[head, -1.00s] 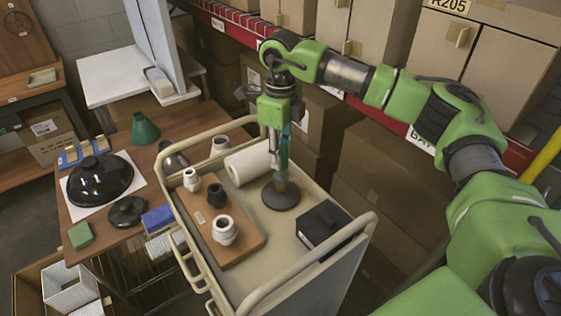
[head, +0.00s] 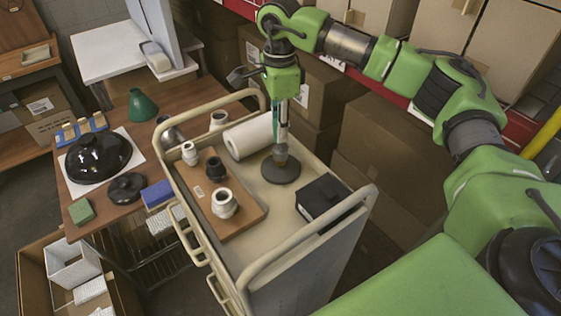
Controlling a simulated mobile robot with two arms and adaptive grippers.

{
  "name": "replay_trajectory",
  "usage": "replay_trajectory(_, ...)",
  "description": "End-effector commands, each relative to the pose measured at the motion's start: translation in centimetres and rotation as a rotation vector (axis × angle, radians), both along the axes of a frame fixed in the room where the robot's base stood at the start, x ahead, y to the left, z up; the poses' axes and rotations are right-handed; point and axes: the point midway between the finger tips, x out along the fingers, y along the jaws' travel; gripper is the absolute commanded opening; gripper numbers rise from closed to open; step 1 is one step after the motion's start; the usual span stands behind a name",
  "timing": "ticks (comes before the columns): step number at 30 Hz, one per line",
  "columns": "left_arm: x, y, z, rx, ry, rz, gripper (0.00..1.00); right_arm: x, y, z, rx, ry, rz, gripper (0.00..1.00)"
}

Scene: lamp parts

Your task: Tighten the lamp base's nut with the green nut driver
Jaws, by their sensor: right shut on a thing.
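The lamp base (head: 281,170) is a dark round disc with a short upright post, standing on the cart's top near its back side. My right gripper (head: 281,108) points down right above it. It is shut on the green nut driver (head: 276,124), whose green part shows just below the gripper. The driver is upright and its lower end meets the top of the post, as far as I can see. The nut itself is too small or hidden to make out. My left gripper is not in view.
The beige cart (head: 290,262) has raised rails. On it are a white roll (head: 248,137), a black box (head: 324,199) and a brown board (head: 245,215) with several sockets. A wooden table (head: 100,212) with a black dome (head: 98,157) stands left. Cardboard boxes (head: 375,140) stand behind.

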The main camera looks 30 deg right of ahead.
Motion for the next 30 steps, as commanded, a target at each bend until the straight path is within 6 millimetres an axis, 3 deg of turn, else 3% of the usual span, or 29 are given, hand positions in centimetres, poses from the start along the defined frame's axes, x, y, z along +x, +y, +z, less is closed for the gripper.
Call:
replay_trajectory(6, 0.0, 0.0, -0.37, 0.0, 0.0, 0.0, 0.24, -0.04, 0.05, -0.05, 0.0, 0.0, 0.248, 0.0)
replay_trajectory(14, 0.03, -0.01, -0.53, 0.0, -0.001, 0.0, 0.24, -0.05, 0.06, -0.05, 0.0, -0.001, 0.391, 0.0)
replay_trajectory(24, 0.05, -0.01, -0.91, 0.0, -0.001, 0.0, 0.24, -0.12, 0.06, -0.01, 0.0, -0.001, 0.787, 0.0)
replay_trajectory(30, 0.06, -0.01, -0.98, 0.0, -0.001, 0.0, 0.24, -0.13, 0.05, 0.0, 0.0, -0.001, 0.878, 0.0)
